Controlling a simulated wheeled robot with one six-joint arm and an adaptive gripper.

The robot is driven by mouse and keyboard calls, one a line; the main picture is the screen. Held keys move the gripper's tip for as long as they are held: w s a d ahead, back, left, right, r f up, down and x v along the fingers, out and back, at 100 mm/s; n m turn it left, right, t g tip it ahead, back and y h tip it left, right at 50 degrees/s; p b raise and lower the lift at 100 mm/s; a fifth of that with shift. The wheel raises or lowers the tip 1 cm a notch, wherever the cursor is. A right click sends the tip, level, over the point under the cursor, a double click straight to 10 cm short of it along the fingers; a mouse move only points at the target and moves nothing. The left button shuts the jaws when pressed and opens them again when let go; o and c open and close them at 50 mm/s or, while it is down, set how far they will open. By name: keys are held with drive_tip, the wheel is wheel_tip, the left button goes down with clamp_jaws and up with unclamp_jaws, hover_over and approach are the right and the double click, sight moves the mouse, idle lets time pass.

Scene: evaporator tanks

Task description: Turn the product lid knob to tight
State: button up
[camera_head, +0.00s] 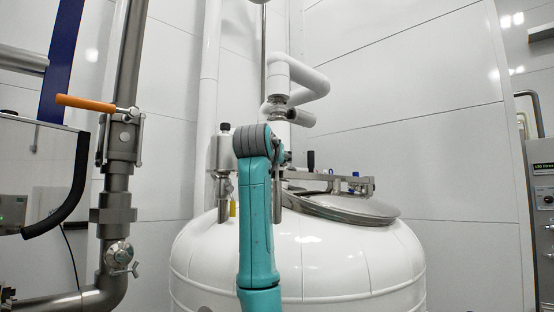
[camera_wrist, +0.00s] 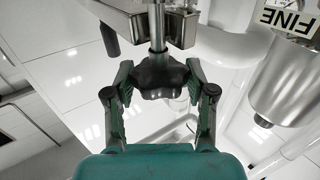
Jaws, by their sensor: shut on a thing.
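In the wrist view, the dark lobed lid knob (camera_wrist: 160,78) sits on the end of a metal rod below a steel bracket. My gripper (camera_wrist: 160,82) has one finger on each side of it, and both fingertips press against its sides. In the head view, the round steel lid (camera_head: 352,208) lies on top of the white tank (camera_head: 330,265), with a metal arm (camera_head: 325,178) across it. My teal arm stands in front of the lid's left side there and hides my gripper and the held knob. I cannot read the knob's turn angle.
A steel canister (camera_wrist: 290,88) hangs close to the right of my gripper in the wrist view. In the head view, a pipe with an orange-handled valve (camera_head: 88,103) stands at left. A white bent pipe (camera_head: 298,80) rises above the tank. A control panel (camera_head: 543,200) is at far right.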

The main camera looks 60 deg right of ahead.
idle(0.3)
drive_tip(key=o, duration=1.2)
drive_tip(key=shift+c, duration=0.2)
drive_tip(key=v, duration=1.2)
